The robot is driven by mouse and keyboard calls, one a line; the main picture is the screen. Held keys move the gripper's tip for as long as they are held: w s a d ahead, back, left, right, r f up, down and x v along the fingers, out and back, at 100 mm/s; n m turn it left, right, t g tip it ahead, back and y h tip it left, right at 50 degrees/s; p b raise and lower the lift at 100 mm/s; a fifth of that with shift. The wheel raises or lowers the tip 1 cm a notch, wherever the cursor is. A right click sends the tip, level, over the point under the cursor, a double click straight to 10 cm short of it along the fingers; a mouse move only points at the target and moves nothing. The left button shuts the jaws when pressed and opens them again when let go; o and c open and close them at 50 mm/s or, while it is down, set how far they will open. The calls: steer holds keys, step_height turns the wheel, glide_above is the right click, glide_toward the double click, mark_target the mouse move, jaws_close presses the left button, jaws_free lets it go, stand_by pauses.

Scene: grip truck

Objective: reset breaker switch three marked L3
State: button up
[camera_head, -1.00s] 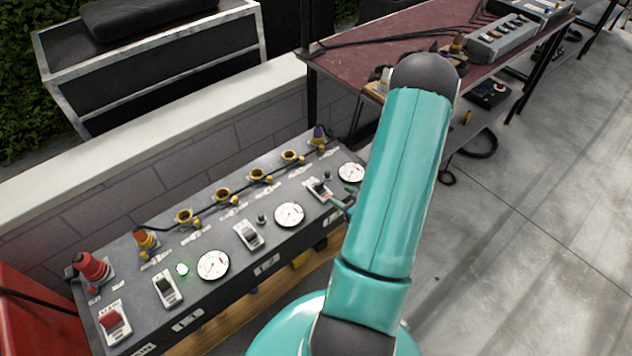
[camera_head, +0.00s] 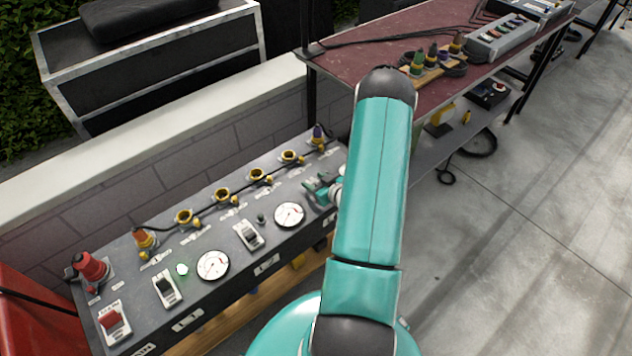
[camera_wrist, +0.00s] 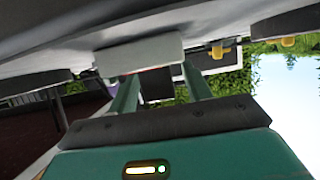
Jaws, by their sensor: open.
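The dark grey breaker panel (camera_head: 140,288) lies along the wall with a row of switches. The L1 switch (camera_head: 166,288) and L2 switch (camera_head: 248,235) show clearly. My gripper (camera_head: 320,188) is at the third switch position, near the panel's far end, and covers the L3 switch there. In the wrist view my open gripper (camera_wrist: 163,85) has its two green fingers spread, pointing at a pale block (camera_wrist: 140,54) on the panel's face, which looks like the switch plate. The lever itself cannot be made out, nor whether the fingers touch it.
A red main switch (camera_head: 113,322) and a green light (camera_head: 182,269) are at the near end. Gauges (camera_head: 213,265) sit between switches. Yellow sockets (camera_head: 222,194) and a black cable run along the back. A maroon table (camera_head: 350,62) stands beyond; open floor (camera_head: 530,220) lies right.

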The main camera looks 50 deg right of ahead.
steer(key=c, duration=1)
steer(key=shift+s, duration=0.15)
steer(key=shift+s+a+r+t+h, duration=0.1)
steer(key=shift+s+t, duration=0.15)
steer(key=shift+t, duration=0.65)
steer(key=shift+s+d+t+h, duration=0.1)
steer(key=shift+s+t, duration=0.15)
steer(key=shift+t, duration=0.65)
steer(key=shift+s+a+r+t+h, duration=0.1)
steer(key=shift+s+t, duration=0.15)
steer(key=shift+t, duration=0.65)
steer(key=o, duration=1)
steer(key=shift+s, duration=0.1)
